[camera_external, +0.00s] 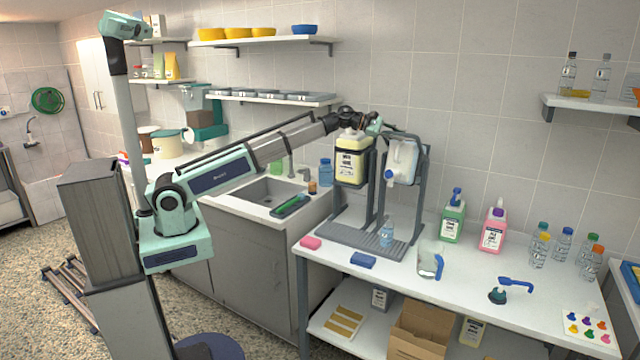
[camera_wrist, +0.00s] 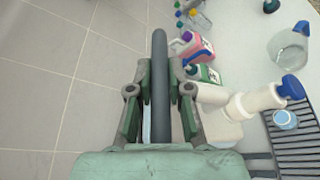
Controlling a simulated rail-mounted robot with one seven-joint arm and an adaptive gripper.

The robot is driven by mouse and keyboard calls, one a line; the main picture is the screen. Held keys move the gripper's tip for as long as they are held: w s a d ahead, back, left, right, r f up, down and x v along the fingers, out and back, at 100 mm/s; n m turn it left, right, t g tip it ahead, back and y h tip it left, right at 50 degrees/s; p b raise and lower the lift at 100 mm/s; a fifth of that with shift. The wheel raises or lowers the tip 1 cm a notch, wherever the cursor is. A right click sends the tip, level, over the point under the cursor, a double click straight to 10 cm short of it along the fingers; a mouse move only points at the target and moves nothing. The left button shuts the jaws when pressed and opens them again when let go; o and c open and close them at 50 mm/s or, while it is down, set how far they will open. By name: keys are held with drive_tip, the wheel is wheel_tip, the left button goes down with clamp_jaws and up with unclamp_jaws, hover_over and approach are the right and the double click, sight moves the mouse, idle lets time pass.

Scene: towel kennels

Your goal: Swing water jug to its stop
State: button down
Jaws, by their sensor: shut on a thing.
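The water jug (camera_external: 402,160) is a white jug with a blue cap, hanging in the right-hand frame of a dark grey stand (camera_external: 419,180). It looks tilted, its cap low on the front-left side. In the wrist view the jug (camera_wrist: 251,101) lies right of my gripper, cap pointing right. My gripper (camera_external: 384,128) is at the top of this frame, behind the jug's upper edge. In the wrist view my gripper (camera_wrist: 160,78) is shut on a dark grey bar (camera_wrist: 160,50) that runs between its fingers. How the bar joins the jug is hidden.
A yellow jug (camera_external: 351,160) hangs in the left-hand frame. Green (camera_external: 453,220) and pink (camera_external: 493,228) bottles and a clear pitcher (camera_external: 429,262) stand to the right. The tiled wall is close behind.

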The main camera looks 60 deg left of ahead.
drive_tip(key=w+a+r, duration=0.1)
drive_tip(key=w, duration=0.1)
drive_tip(key=w+a+r, duration=0.1)
drive_tip(key=w, duration=0.2)
drive_tip(key=w+a+r, duration=0.2)
drive_tip(key=shift+w+a, duration=0.1)
drive_tip(key=shift+w, duration=0.3)
drive_tip(key=shift+w+a+r+b, duration=0.25)
drive_tip(key=shift+w+a, duration=0.2)
drive_tip(key=shift+w, duration=0.3)
drive_tip(key=c, duration=1.1)
unclamp_jaws()
drive_tip(key=shift+f, duration=0.1)
drive_tip(key=shift+s, duration=0.15)
drive_tip(key=v, duration=1.2)
drive_tip(key=shift+c, duration=0.3)
